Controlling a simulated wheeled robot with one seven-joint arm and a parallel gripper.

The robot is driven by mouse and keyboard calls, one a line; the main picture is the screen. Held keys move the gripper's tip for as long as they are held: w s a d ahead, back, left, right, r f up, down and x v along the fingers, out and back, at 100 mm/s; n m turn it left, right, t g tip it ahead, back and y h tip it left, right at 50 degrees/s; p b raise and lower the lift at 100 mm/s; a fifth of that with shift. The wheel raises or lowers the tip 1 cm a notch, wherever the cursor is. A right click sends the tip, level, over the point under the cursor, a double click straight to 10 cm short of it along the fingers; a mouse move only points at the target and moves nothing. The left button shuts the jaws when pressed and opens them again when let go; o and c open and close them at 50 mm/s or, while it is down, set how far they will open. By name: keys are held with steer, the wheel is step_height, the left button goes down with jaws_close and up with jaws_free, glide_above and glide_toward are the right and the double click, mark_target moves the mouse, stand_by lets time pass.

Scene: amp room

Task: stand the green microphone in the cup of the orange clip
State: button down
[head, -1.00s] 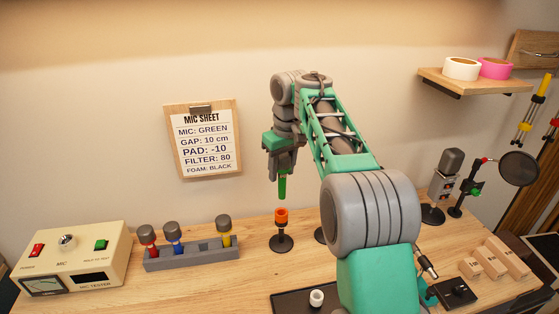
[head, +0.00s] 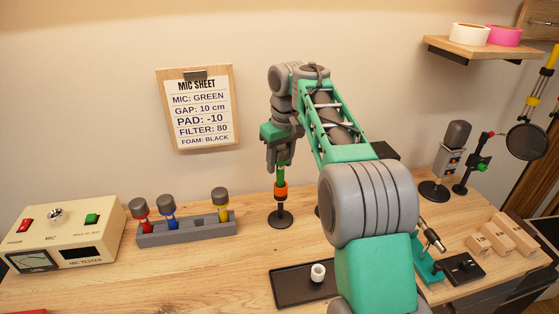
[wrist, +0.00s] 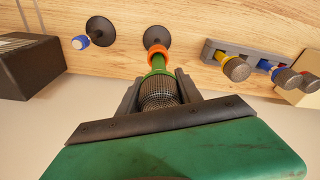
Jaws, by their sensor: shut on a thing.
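The green microphone (head: 281,174) is upright, its handle pointing down and its lower end at the orange clip (head: 280,190). My gripper (head: 279,160) is shut on the microphone, around its dark mesh head, which shows in the wrist view (wrist: 158,92). The orange clip sits on a thin stand with a round black base (head: 280,217). In the wrist view the green handle (wrist: 158,63) meets the orange clip ring (wrist: 157,50). The handle's end appears inside the cup; how deep it sits cannot be told.
A grey rack (head: 188,233) with red, blue and yellow microphones stands left, beside the mic tester (head: 68,240). A black tray (head: 290,286) with a white ring (head: 318,271) lies in front. A second stand (wrist: 100,30) with a blue-and-white top is near the clip.

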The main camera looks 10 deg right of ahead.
mark_target(281, 148)
steer(key=shift+f, duration=0.25)
steer(key=c, duration=0.7)
jaws_free()
steer(key=r+p, duration=0.4)
steer(key=r, duration=0.1)
steer(key=s+r+p, duration=0.1)
steer(key=r+p, duration=0.1)
steer(key=shift+d+r, duration=0.2)
steer(key=shift+r, duration=0.15)
